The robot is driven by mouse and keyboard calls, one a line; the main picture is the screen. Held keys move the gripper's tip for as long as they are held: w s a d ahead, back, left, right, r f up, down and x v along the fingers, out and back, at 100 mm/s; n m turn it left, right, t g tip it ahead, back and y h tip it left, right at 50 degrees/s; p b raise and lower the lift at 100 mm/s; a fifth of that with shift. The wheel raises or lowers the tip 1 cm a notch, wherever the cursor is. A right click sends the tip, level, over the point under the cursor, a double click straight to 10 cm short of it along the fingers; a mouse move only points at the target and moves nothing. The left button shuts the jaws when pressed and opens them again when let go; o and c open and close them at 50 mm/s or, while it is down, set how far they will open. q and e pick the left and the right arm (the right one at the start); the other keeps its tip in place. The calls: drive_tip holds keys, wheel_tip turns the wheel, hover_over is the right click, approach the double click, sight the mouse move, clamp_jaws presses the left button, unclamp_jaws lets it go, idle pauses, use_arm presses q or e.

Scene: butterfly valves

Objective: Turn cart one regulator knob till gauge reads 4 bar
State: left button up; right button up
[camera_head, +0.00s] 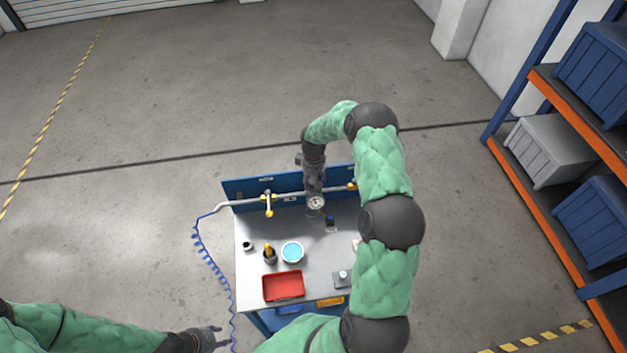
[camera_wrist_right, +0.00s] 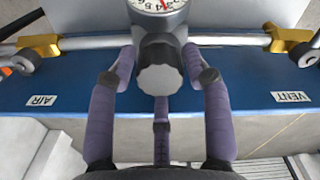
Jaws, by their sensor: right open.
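In the right wrist view, the grey regulator knob (camera_wrist_right: 158,79) sits below the white pressure gauge (camera_wrist_right: 158,4). The gauge is cut off by the top edge, so I cannot read it surely. My right gripper (camera_wrist_right: 158,66) is open, with purple fingers on both sides of the knob and small gaps to it; a third finger is below. In the head view, the gauge (camera_head: 316,203) is on the pipe of the cart (camera_head: 255,230), and my right gripper (camera_head: 313,178) is at the regulator behind it. My left gripper (camera_head: 219,337) is open and empty, left of the cart.
A coiled blue hose (camera_head: 210,262) hangs at the cart's left. A shelf rack (camera_head: 545,205) with bins stands right. The floor behind is clear.

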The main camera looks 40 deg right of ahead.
sight(314, 180)
drive_tip(key=c, duration=0.9)
drive_tip(key=m+b, duration=0.2)
drive_tip(key=b, duration=0.2)
drive_tip(key=shift+f+b, duration=0.2)
drive_tip(key=shift+b, duration=0.15)
drive_tip(key=shift+r+m+b, duration=0.15)
drive_tip(key=shift+m+b, duration=0.35)
drive_tip(key=shift+m, duration=0.2)
drive_tip(key=o, duration=0.9)
wheel_tip(314, 180, up, 12)
